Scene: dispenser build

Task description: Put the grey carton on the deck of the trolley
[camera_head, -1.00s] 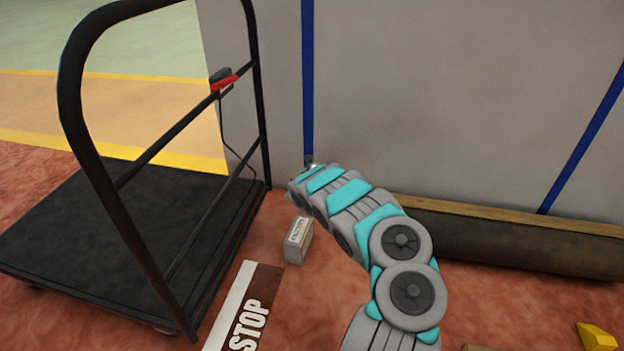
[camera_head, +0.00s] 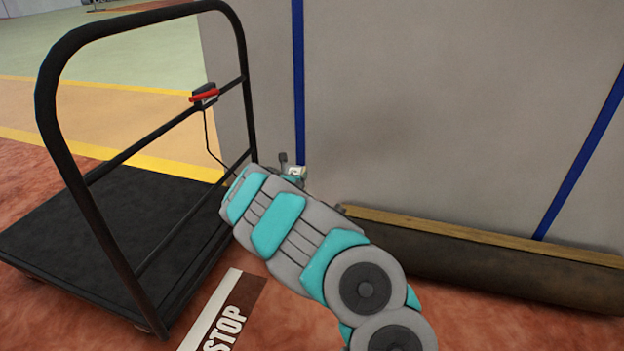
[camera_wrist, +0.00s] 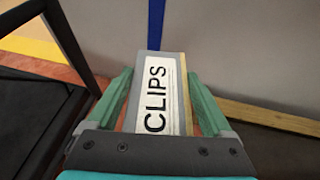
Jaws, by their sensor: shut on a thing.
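A grey carton (camera_wrist: 180,90) with a white label reading CLIPS is between the two green fingers of my gripper (camera_wrist: 158,98) in the wrist view. The gripper is shut on it. In the head view my arm hides most of the gripper; a small pale piece (camera_head: 297,172) shows beyond the arm's end, perhaps the carton. The trolley (camera_head: 95,235) has a flat black deck and a black tube handle frame. It stands at the left in the head view, left of my gripper. The bare deck part that shows is empty. Its edge also shows in the wrist view (camera_wrist: 35,115).
A grey wall panel (camera_head: 430,110) with blue stripes stands behind my arm. A long dark beam with a wooden top (camera_head: 480,255) lies along its foot. The trolley's handle frame carries a red and black device (camera_head: 204,95) with a cable. A STOP floor marking (camera_head: 228,318) lies beside the trolley.

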